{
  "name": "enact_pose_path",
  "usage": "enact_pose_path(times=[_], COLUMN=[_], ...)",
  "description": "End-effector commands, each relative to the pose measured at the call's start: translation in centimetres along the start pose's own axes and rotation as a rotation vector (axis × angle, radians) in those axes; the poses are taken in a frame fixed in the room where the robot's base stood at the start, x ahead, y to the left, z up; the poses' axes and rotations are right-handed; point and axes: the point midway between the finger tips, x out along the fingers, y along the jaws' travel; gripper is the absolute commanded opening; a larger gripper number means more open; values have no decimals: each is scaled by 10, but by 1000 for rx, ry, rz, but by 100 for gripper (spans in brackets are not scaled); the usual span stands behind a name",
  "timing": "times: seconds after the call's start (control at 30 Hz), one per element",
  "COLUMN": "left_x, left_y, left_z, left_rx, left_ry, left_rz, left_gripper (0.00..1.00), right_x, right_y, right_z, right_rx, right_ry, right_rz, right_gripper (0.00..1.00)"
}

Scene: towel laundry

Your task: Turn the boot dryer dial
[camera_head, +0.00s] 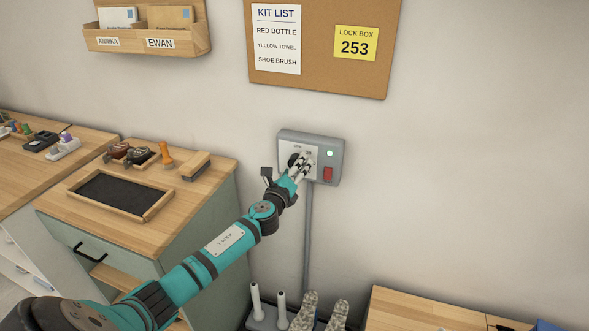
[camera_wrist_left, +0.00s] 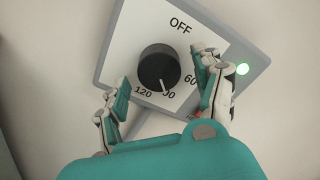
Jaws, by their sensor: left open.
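The boot dryer control box (camera_head: 338,144) is on the wall, with a white dial plate, a lit green light (camera_head: 330,153) and a red switch (camera_head: 328,174). In the left wrist view, the round black dial (camera_wrist_left: 158,66) has a white pointer line toward the lower-right number, which is partly hidden and looks like 90. OFF, 60 and 120 also show around it. My left gripper (camera_head: 301,163) is at the plate, open, its fingers (camera_wrist_left: 163,80) on either side of the dial with gaps between. My right gripper is in neither view.
Below the box, a conduit (camera_head: 308,235) runs down to the boot dryer (camera_head: 262,318) with upright posts and boots. A wooden cabinet (camera_head: 200,215) with a tray and brushes stands left. A corkboard (camera_head: 320,80) hangs above. The wall to the right is clear.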

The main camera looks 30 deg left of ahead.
Motion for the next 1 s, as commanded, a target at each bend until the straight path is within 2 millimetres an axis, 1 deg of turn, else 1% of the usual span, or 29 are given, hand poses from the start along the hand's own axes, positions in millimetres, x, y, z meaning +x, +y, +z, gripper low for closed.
enact_pose_path(times=[0.17, 0.27, 0.37, 0.6, 0.7, 0.83, 1.0], left_x=[-1, -8, -23, -76, -94, -111, -120], left_y=[0, 0, 1, 0, 0, 0, 0], left_z=[1, 0, 0, 0, -1, 0, 0], left_rx=[0, 1, 2, 1, 0, -1, 0], left_ry=[-1, 0, 1, 2, 3, 1, 0], left_rz=[-1, -1, -1, 0, 0, 0, 0], left_gripper=[68, 68, 68, 68, 68, 68, 68], right_x=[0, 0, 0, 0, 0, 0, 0], right_y=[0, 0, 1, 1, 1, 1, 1], right_z=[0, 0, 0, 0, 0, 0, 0], right_rx=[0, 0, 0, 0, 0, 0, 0], right_ry=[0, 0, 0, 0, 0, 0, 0], right_rz=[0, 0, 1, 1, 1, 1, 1], right_gripper=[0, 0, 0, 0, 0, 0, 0])
